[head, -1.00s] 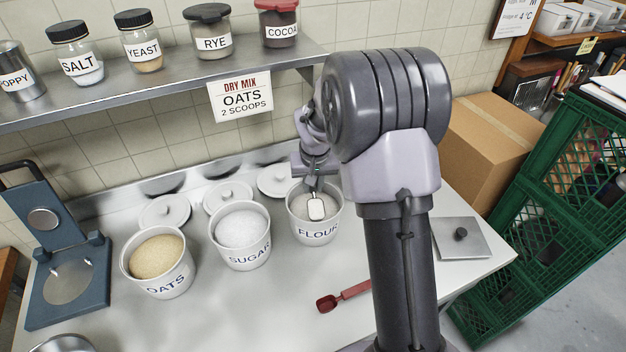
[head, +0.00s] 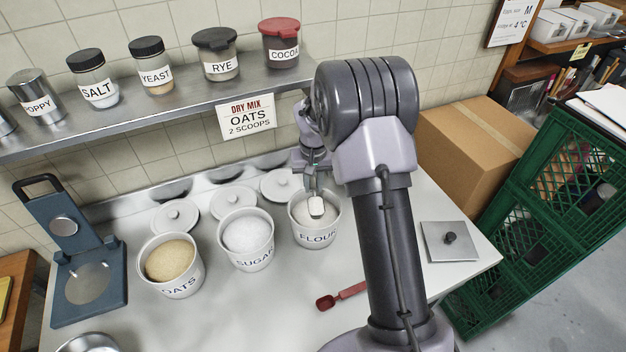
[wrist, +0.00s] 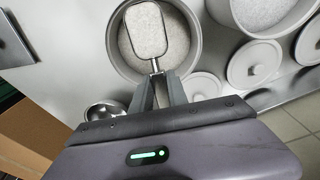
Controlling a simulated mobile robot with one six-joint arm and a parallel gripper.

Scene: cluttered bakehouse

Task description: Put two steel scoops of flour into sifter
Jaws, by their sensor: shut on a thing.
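My gripper (head: 313,178) is shut on the handle of a steel scoop (wrist: 155,66). The scoop's bowl holds pale flour (wrist: 147,30) in the wrist view. The scoop is over or inside the mouth of the white tub labelled FLOUR (head: 302,230); whether it touches the flour in the tub I cannot tell. The wrist view also shows the tub (wrist: 112,45) around the scoop. A round steel vessel (head: 88,342) is cut off at the bottom left of the head view; I cannot tell if it is the sifter.
Tubs of SUGAR (head: 248,262) and OATS (head: 185,285) stand to the left, with lids behind. A red scoop (head: 342,296) lies in front. A blue press (head: 90,290) stands far left. A shiny steel bowl-like thing (wrist: 103,112) shows beside the flour tub. The shelf (head: 190,112) overhangs the back.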

